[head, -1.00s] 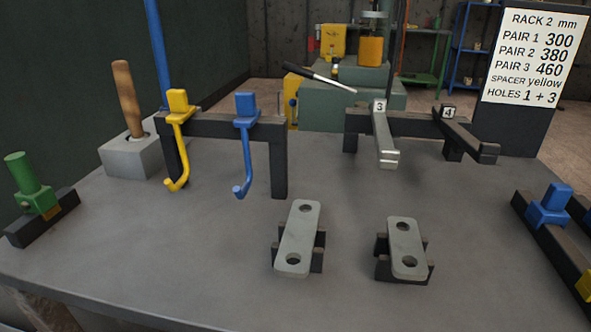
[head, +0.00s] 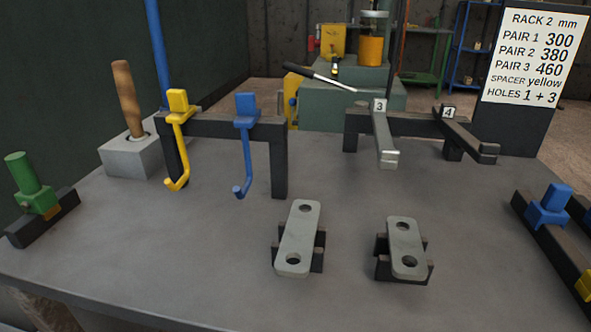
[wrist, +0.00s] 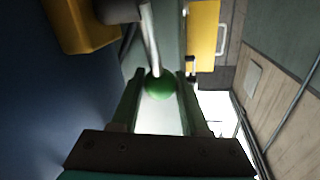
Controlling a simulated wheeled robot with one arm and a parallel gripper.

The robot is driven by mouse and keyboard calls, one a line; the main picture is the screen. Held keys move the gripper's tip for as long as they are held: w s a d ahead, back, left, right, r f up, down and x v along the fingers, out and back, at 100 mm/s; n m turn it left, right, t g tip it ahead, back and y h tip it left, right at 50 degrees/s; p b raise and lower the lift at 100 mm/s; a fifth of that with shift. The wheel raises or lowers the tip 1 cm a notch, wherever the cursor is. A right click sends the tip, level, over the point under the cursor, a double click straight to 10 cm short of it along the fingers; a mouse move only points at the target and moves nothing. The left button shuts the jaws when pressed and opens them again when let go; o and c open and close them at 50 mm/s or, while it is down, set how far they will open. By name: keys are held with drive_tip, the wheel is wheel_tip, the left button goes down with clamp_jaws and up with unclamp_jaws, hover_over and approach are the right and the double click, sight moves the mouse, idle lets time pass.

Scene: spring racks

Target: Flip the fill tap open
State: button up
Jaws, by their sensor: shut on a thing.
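In the wrist view, my gripper (wrist: 160,78) has its two fingers on either side of a green ball knob (wrist: 160,87) and is shut on it. The knob sits at the end of a thin metal lever (wrist: 151,40), which I take for the fill tap's handle. The lever runs up to a dark grey round part (wrist: 118,9) beside a yellow-orange body (wrist: 78,25). In the head view, a clear reservoir with orange contents (head: 371,50) stands on a green machine (head: 345,105) at the back. My gripper and the green knob cannot be made out there.
A black-gripped lever (head: 318,76) sticks out from the machine. In front, the grey bench (head: 220,245) carries a rack with yellow (head: 178,140) and blue (head: 245,145) hooks, and two grey holed plates (head: 299,238). A yellow box (wrist: 203,35) shows in the wrist view.

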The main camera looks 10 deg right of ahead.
clamp_jaws()
idle(0.9)
